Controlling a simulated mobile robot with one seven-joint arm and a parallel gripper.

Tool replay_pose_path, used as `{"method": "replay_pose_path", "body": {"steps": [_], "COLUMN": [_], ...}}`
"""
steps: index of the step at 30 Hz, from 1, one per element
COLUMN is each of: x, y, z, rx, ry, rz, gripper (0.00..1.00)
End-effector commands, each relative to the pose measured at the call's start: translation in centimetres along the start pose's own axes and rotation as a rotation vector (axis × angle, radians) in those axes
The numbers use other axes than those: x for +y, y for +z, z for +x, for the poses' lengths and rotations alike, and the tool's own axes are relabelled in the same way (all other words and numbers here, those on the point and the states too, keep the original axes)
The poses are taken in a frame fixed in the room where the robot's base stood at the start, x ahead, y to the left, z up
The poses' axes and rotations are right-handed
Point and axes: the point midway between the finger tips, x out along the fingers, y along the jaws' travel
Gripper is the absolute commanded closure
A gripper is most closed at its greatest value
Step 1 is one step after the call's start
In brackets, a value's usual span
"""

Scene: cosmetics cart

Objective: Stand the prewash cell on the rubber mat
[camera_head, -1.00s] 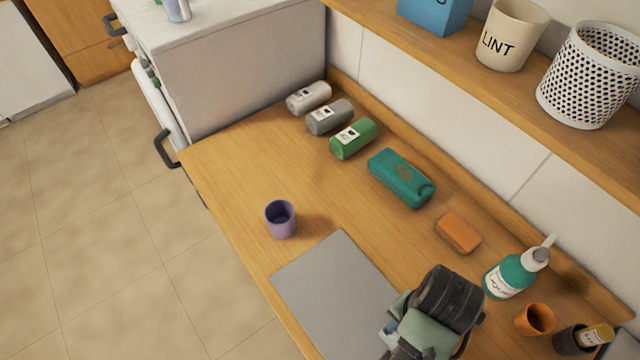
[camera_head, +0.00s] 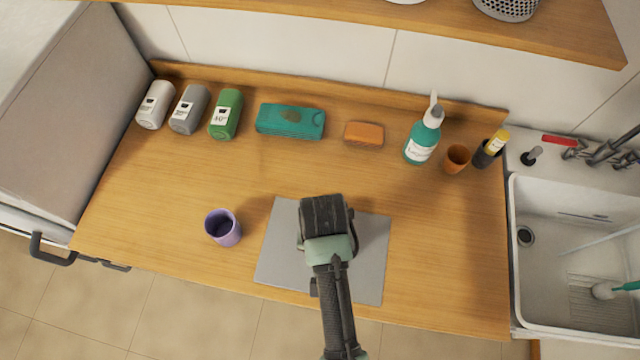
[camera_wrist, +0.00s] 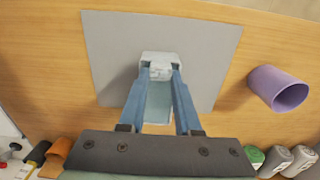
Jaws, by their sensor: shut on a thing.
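The grey rubber mat (camera_head: 278,252) lies flat near the front edge of the wooden counter. It also shows in the wrist view (camera_wrist: 110,45). My gripper (camera_wrist: 160,80) points down over the mat, its two blue-grey fingers shut on a small pale thing (camera_wrist: 158,66). I take this to be the prewash cell; no label on it is readable. Its white end shows between the fingertips, and the rest is partly hidden. In the head view my wrist (camera_head: 326,216) hides it. I cannot tell whether it touches the mat.
A purple cup (camera_head: 223,229) stands just left of the mat. A sink (camera_head: 514,270) is at right.

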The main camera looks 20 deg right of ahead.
Motion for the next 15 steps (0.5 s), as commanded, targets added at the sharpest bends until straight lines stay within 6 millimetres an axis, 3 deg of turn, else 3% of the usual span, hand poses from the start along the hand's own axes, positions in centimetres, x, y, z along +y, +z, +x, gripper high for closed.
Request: {"method": "replay_pose_path", "body": {"steps": [10, 15], "x": [-0.1, -0.1], "y": [0.0, -0.1], "z": [4.0, 4.6], "rx": [0.000, 0.003], "ry": [0.000, -0.001], "rz": [-0.001, -0.001], "gripper": [1.00, 1.00]}}
